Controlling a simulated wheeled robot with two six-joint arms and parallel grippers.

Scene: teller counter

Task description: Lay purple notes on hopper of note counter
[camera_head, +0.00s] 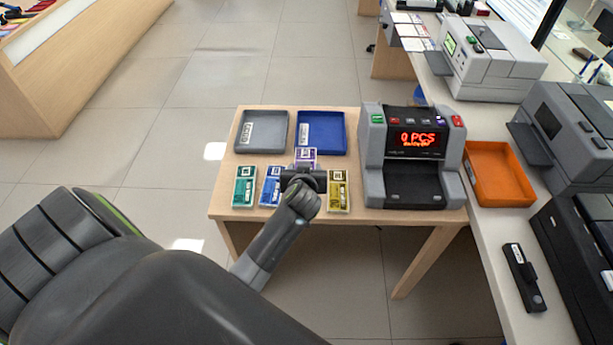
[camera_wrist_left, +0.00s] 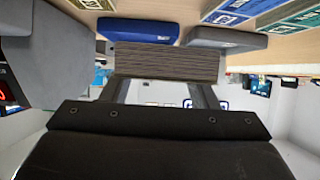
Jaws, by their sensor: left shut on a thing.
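The purple notes (camera_head: 306,155) are a banded bundle with a white label, partly hidden behind my left gripper (camera_head: 304,167). My left gripper is shut on them. In the left wrist view, the striped edge of the purple notes (camera_wrist_left: 165,62) lies across the fingers of my left gripper (camera_wrist_left: 163,86). The note counter (camera_head: 373,160) stands to the right of the gripper on the wooden table. Its display reads 0 PCS and its dark middle bay looks empty. My right gripper is not in view.
Green notes (camera_head: 244,187), blue notes (camera_head: 270,187) and yellow notes (camera_head: 338,192) lie along the table's (camera_head: 226,212) front. A grey tray (camera_head: 262,146) and a blue tray (camera_head: 321,147) sit behind. An orange tray (camera_head: 490,165) is on the counter at right.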

